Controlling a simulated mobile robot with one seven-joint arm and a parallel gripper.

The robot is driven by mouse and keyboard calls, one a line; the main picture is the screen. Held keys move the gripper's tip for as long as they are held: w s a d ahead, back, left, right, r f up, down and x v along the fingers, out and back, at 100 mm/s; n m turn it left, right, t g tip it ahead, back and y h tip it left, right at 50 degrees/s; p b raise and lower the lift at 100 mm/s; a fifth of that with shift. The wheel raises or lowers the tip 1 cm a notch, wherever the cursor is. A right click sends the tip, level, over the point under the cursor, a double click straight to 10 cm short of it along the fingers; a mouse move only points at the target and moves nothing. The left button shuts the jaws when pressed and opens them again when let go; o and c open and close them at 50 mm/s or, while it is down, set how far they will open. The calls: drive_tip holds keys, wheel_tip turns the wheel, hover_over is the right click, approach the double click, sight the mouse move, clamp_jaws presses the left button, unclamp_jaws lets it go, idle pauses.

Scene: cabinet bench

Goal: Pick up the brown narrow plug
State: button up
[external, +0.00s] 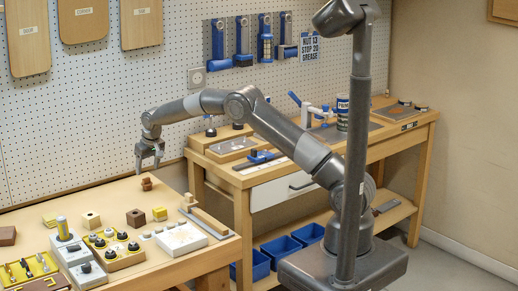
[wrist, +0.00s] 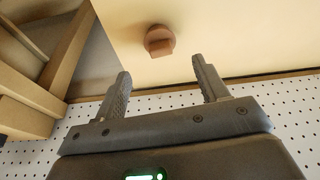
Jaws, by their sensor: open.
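The brown plug (external: 147,186) stands on the wooden bench top near its back edge. It has a rounded base with a narrow upright grip, and it also shows in the wrist view (wrist: 159,41). My gripper (external: 150,161) hangs above the plug, pointing down, with a gap between them. In the wrist view my gripper (wrist: 160,70) has its two fingers wide apart and nothing between them. The plug appears beyond the fingertips, roughly midway between them sideways.
A darker brown block (external: 136,218), a light wooden block (external: 91,220) and a yellow block (external: 159,213) stand in front of the plug. A grey-white panel (external: 181,239) lies at the bench's right front. A pegboard wall (external: 100,120) rises behind. Bench around the plug is clear.

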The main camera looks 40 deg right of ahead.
sight(147, 179)
drive_tip(key=x, duration=0.6)
drive_tip(key=shift+s+f, duration=0.3)
drive_tip(key=shift+f, duration=0.05)
drive_tip(key=shift+c, duration=0.5)
drive_tip(key=c, duration=0.9)
